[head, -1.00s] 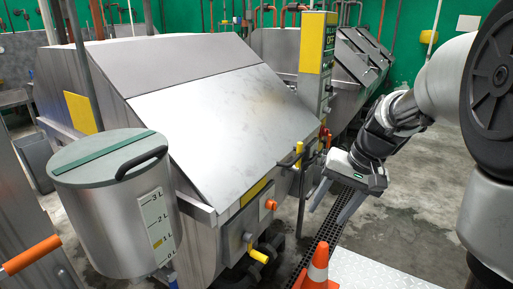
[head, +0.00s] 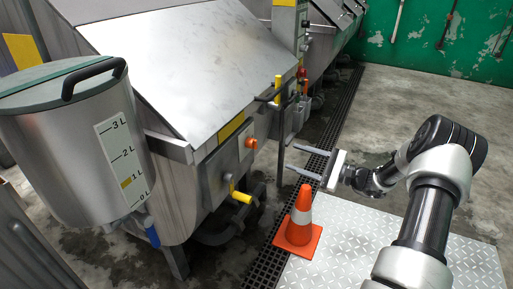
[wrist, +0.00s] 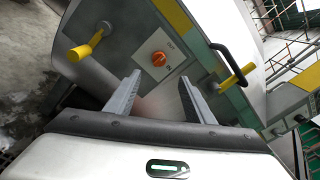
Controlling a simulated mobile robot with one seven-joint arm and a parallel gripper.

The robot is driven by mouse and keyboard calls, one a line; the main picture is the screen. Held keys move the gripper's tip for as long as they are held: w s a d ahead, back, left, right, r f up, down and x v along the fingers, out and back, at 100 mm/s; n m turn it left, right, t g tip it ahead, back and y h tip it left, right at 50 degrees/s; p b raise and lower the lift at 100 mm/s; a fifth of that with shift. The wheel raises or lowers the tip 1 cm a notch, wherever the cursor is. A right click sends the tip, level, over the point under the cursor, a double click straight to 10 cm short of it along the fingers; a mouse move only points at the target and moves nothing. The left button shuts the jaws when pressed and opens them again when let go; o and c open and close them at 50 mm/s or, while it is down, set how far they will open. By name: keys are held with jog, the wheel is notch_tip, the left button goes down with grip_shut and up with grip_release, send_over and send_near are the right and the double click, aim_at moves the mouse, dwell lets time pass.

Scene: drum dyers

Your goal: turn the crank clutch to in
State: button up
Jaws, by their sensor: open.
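The near steel dyeing machine (head: 205,75) carries a grey side panel with an orange rotary knob (head: 251,143). My gripper (head: 294,159) is open and empty, pointing left at the panel. In the wrist view the fingers (wrist: 158,82) are below the knob, apart from it.
An orange cone (head: 298,222) stands below my gripper beside a metal floor plate (head: 345,255). A black bar handle (head: 268,97) and a yellow upright lever (head: 277,88) are at the machine's far corner. A measuring drum (head: 75,140) is at left. The floor at right is open.

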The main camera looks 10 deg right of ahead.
aim_at(252, 143)
jog(key=b+x, duration=0.1)
jog(key=x, duration=1.4)
jog(key=shift+w+a, duration=0.15)
jog(key=shift+a, duration=0.05)
jog(key=shift+f, duration=0.1)
jog(key=c, duration=1.1)
